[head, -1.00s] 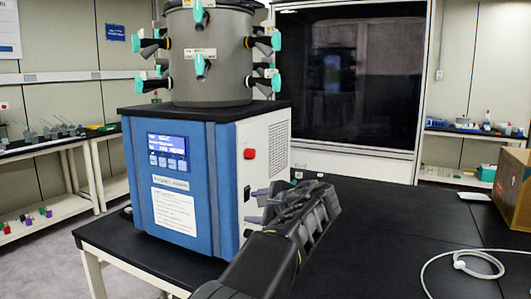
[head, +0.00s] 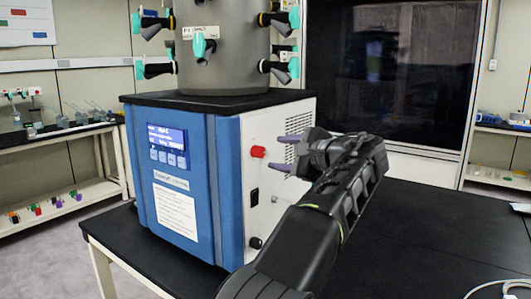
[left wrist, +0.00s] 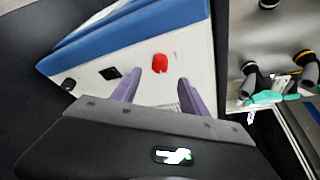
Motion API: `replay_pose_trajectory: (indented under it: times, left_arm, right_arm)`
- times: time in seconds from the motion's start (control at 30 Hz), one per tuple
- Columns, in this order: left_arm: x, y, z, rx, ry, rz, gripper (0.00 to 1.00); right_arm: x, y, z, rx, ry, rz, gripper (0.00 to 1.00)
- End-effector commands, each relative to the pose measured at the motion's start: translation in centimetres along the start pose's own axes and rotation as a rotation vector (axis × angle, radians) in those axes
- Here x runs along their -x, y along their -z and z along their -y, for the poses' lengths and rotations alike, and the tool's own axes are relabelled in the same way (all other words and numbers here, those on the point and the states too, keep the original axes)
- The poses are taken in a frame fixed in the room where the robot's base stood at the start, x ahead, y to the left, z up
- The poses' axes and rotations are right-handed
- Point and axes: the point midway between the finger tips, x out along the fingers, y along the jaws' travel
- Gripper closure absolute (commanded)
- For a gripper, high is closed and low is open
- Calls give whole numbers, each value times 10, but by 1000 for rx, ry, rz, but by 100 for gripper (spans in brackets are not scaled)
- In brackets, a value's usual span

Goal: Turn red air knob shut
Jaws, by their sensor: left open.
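The red air knob (head: 258,151) sticks out from the white right side panel of the blue and white freeze dryer (head: 229,190). My left gripper (head: 279,153) is open, with its purple fingers pointing at that panel, just right of the knob in the head view. In the left wrist view the red knob (left wrist: 160,63) lies ahead of the gap between the two open fingers (left wrist: 171,80). The fingers appear apart from the knob, and nothing is between them. My right gripper is not in view.
A grey drum (head: 222,50) with teal-handled valves stands on top of the dryer. A black switch (head: 254,197) and a dark round fitting (head: 256,243) sit below the knob.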

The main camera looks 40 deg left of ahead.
Motion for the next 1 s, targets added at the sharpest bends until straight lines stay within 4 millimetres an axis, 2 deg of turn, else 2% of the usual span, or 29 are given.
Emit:
replay_pose_trajectory:
  times: [0.17, 0.5, 0.6, 0.93, 1.0]
  left_arm:
    - [-12, 0, 0, 0, -1, 1, 48]
    - [-62, -1, 0, -1, -2, 2, 48]
    - [-72, 0, 1, -1, 0, 0, 48]
    - [-78, 1, 0, -1, 0, -1, 48]
    - [-78, 1, 0, -1, 0, -1, 52]
  right_arm:
    - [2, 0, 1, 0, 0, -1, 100]
    - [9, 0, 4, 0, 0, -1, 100]
    - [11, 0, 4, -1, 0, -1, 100]
    - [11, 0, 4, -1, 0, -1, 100]
    - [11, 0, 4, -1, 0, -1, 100]
